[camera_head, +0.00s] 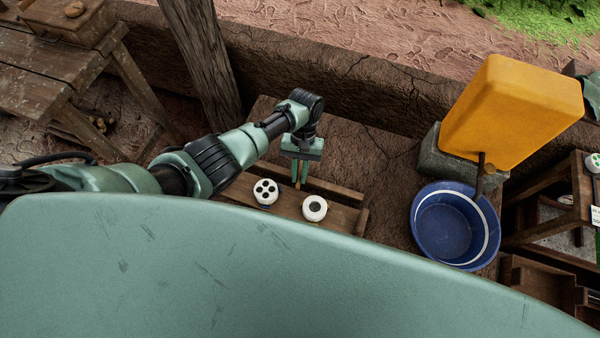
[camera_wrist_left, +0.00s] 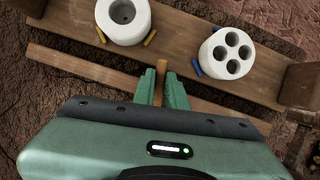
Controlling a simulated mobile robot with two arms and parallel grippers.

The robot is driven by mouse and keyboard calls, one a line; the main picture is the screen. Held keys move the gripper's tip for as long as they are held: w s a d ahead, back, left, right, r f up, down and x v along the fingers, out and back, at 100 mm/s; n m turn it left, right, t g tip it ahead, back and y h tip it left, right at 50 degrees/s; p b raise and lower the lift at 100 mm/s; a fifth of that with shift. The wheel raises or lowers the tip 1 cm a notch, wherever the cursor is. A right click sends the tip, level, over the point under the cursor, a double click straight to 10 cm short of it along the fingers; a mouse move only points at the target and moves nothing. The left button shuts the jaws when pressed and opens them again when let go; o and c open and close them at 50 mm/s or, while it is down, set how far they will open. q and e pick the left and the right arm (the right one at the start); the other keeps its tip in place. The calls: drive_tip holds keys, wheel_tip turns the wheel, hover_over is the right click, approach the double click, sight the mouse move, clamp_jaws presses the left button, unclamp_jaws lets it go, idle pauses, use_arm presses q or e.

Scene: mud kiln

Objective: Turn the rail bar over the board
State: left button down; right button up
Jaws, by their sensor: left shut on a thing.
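The wooden board (camera_head: 342,215) lies on the brown ground ledge, and it fills the top of the left wrist view (camera_wrist_left: 190,62). The rail bar (camera_head: 335,187) runs along the board's far edge; in the left wrist view it is the plank (camera_wrist_left: 85,68) nearer my gripper, passing under the fingers. My left gripper (camera_head: 300,172) points down over the bar. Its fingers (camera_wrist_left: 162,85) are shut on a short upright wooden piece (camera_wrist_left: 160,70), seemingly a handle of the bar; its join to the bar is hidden. My right gripper is out of view.
On the board stand a white cylinder with several holes (camera_head: 265,191) and a white one with a single hole (camera_head: 314,208). Small blue and yellow pieces lie beside them. A blue basin (camera_head: 447,225) and yellow container (camera_head: 510,112) stand right. A wooden post (camera_head: 203,60) rises behind my left arm.

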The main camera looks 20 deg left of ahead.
use_arm(q)
drive_tip(key=shift+m, duration=0.3)
drive_tip(key=c, duration=1.4)
unclamp_jaws()
drive_tip(key=shift+c, duration=0.2)
drive_tip(key=v, duration=0.7)
drive_tip(key=shift+w+r, duration=0.15)
drive_tip(key=shift+r, duration=0.25)
